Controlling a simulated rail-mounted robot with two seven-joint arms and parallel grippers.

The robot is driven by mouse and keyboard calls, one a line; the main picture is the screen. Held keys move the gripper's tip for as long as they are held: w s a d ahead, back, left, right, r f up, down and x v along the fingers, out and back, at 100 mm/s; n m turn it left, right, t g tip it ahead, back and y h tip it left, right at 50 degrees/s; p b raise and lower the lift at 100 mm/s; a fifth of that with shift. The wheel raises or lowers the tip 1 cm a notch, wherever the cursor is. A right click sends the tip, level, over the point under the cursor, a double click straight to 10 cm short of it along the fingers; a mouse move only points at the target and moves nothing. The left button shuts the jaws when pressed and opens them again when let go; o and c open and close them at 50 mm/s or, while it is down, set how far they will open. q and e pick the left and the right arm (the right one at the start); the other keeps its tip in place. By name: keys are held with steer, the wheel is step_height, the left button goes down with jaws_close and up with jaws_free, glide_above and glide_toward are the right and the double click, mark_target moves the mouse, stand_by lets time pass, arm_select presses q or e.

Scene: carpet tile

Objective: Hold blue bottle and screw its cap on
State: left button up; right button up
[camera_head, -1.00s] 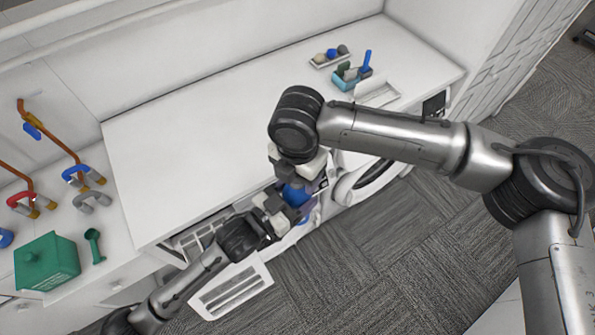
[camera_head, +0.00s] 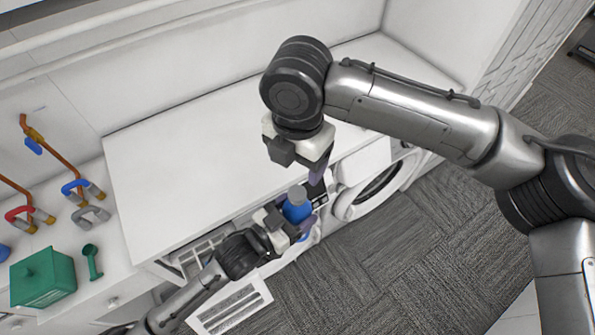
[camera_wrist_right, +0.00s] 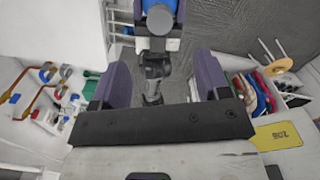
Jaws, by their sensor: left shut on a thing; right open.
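The blue bottle (camera_head: 296,212) is held above the floor in front of the counter, with a grey cap-like top (camera_head: 297,193) on its upper end. How tightly that top sits cannot be told. My left gripper (camera_head: 289,225) is shut around the bottle's body and hides part of it. My right gripper (camera_head: 300,165) is open and empty, above and apart from the bottle. In the right wrist view, the two purple fingers of my right gripper (camera_wrist_right: 162,80) stand wide apart, and the grey top (camera_wrist_right: 160,19) shows beyond them at the upper edge.
The white counter (camera_head: 190,150) is mostly bare. A green box (camera_head: 42,280), a green scoop (camera_head: 91,262) and coloured clamp-like things (camera_head: 82,190) lie at the left. A washing machine (camera_head: 375,190) stands below the counter's right part.

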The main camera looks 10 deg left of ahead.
steer(key=shift+r, duration=0.85)
steer(key=s+d+f+m+t+y, duration=0.1)
steer(key=s+d+f+m+y, duration=0.15)
steer(key=f+m, duration=0.5)
steer(key=s+d+f+m+t+y, duration=0.1)
steer(key=s+d+f+m+y, duration=0.2)
steer(key=f+m, duration=0.4)
steer(key=s+d+f+m+t+y, duration=0.1)
steer(key=s+d+f+m+y, duration=0.15)
steer(key=d+f+m, duration=0.4)
steer(key=s+d+f+m+h, duration=0.7)
steer(key=s+d+f, duration=0.7)
steer(key=s, duration=0.3)
steer(key=shift+s+d+f+m+t+h, duration=0.3)
steer(key=shift+d+m+h, duration=0.1)
steer(key=shift+d, duration=0.1)
